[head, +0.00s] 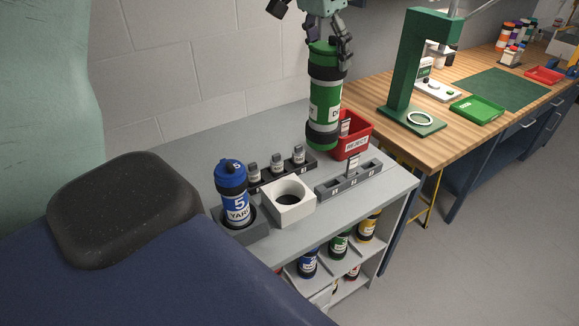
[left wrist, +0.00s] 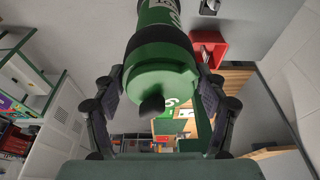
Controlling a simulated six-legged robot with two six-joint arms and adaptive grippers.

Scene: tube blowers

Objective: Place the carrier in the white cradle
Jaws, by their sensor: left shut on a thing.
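A green carrier (head: 324,100) with black bands and a white label hangs upright in the air above the grey shelf top. My left gripper (head: 326,42) is shut on its top end; in the left wrist view the two fingers (left wrist: 160,95) sit on either side of the carrier's green end (left wrist: 160,70). The white cradle (head: 290,204), a square block with a round hole, stands empty on the shelf top, lower and left of the carrier. A blue carrier (head: 234,192) marked 5 stands in a dark grey cradle beside it. My right gripper is not in view.
A red bin (head: 351,138) stands just behind the held carrier. A dark rack (head: 280,170) with small vials and a grey slotted rack (head: 348,180) flank the white cradle. A wooden bench (head: 440,150) with a green press (head: 409,75) stands at right.

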